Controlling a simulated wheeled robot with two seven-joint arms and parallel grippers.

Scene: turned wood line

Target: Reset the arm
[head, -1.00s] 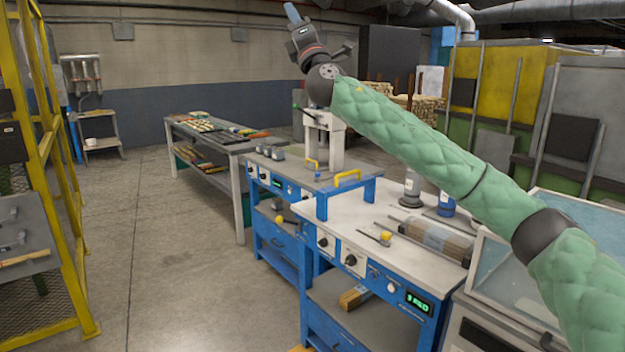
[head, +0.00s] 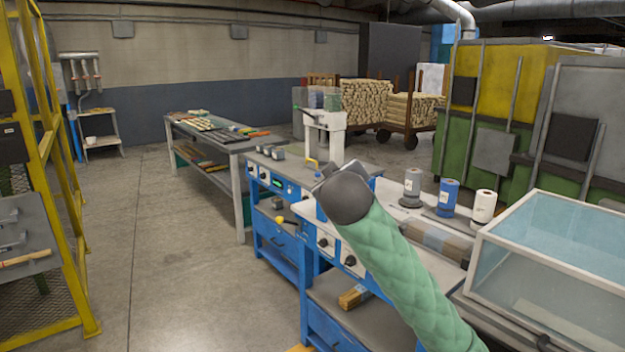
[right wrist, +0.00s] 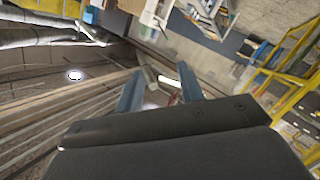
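My right arm, in a green quilted sleeve (head: 400,265), comes in from the lower right of the head view. Its dark wrist joint (head: 345,198) is in front of the blue workbenches, and the gripper beyond it is hidden in that view. In the right wrist view my right gripper (right wrist: 160,82) shows two blue fingers spread apart with nothing between them. My left gripper is not in view.
Below the arm are blue workbenches (head: 272,245) with a white press (head: 325,135). A glass-topped case (head: 555,265) stands at right, near several spools (head: 449,198). A yellow rack (head: 50,170) is at left. The floor (head: 175,260) between is clear.

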